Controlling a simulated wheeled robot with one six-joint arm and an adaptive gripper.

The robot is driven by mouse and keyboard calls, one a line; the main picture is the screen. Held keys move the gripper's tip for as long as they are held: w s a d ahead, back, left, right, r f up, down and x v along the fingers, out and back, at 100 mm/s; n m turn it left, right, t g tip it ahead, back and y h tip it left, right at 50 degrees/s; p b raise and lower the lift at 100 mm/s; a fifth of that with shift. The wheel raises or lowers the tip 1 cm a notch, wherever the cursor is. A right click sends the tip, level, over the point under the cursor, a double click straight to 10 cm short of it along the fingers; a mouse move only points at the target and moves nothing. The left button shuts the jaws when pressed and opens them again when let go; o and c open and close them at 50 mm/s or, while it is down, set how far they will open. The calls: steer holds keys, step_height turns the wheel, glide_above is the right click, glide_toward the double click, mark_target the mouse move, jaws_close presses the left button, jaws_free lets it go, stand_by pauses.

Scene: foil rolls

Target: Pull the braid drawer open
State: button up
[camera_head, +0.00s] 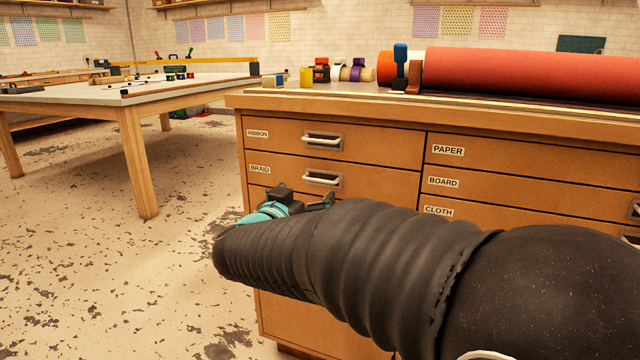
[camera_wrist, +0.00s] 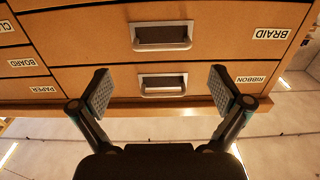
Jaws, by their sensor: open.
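The braid drawer (camera_head: 378,186) is the second one down in the left column of the wooden cabinet. It is shut, flush with its neighbours, with a silver cup handle (camera_head: 322,178) at its middle. The wrist view is upside down; there the braid drawer (camera_wrist: 225,40) is at the top, its handle (camera_wrist: 162,36) centred and clear. My gripper (camera_wrist: 162,90) is open and empty, its two padded fingers wide apart. In that picture the ribbon drawer's handle (camera_wrist: 163,85) lies between them. In the head view my arm hides most of the gripper.
The ribbon drawer (camera_head: 380,148) is above the braid drawer and shut. Paper, board and cloth drawers are to the right. A large red roll (camera_head: 540,72) and several smaller rolls lie on the cabinet top. A work table (camera_head: 100,97) stands left, with open floor between.

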mark_target(319, 181)
steer(key=x, duration=0.7)
steer(key=shift+w+b, duration=0.2)
steer(key=shift+b, duration=0.1)
steer(key=c, duration=1.4)
steer(key=shift+s, duration=0.15)
steer(key=shift+c, duration=0.2)
